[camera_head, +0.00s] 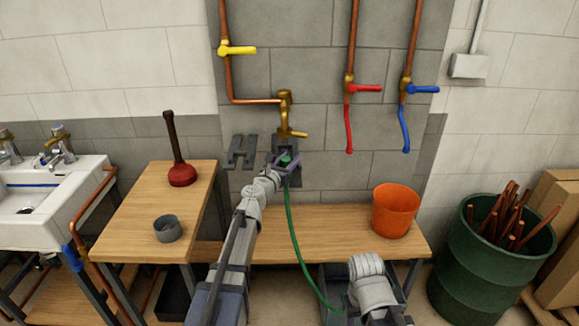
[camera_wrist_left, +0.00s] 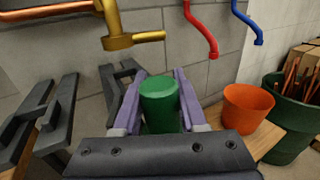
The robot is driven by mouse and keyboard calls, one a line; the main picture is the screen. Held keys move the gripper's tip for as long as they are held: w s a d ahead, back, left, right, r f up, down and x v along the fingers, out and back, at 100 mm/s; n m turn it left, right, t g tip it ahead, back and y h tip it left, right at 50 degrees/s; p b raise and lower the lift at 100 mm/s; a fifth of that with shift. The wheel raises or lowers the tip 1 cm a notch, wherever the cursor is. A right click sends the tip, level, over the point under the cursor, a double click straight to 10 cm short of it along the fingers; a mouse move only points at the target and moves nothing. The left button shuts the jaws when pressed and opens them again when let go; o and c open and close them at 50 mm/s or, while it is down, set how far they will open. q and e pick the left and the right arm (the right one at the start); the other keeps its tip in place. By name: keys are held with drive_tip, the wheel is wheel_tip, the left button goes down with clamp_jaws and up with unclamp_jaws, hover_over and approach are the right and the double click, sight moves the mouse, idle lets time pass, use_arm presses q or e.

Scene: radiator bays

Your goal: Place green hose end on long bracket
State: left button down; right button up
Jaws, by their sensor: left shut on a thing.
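My left gripper (camera_head: 287,160) is shut on the green hose end (camera_wrist_left: 160,98), which sits upright between its fingers in the left wrist view. The green hose (camera_head: 297,235) hangs from the grip down past the bench. Two dark wall brackets show: the left one (camera_head: 240,152) is empty and stands left of my gripper. The other bracket (camera_wrist_left: 118,82) is right behind my gripper and partly hidden by it. In the left wrist view the left bracket (camera_wrist_left: 40,118) reaches out farther. Contact between the hose end and the rear bracket cannot be told. My right gripper is out of view.
A brass tap (camera_head: 290,128) is just above my left gripper. Red (camera_head: 348,130) and blue (camera_head: 404,130) hoses hang to the right. An orange bucket (camera_head: 394,212) stands on the bench (camera_head: 330,240). A plunger (camera_head: 182,174) and grey cup (camera_head: 168,229) are on the left table.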

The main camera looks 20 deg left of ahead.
use_arm(q)
drive_tip(key=shift+f, duration=0.15)
drive_tip(key=shift+c, duration=2.3)
unclamp_jaws()
drive_tip(key=shift+r, duration=0.25)
drive_tip(key=s+a, duration=0.2)
drive_tip(key=s, duration=1)
drive_tip(key=shift+a, duration=0.15)
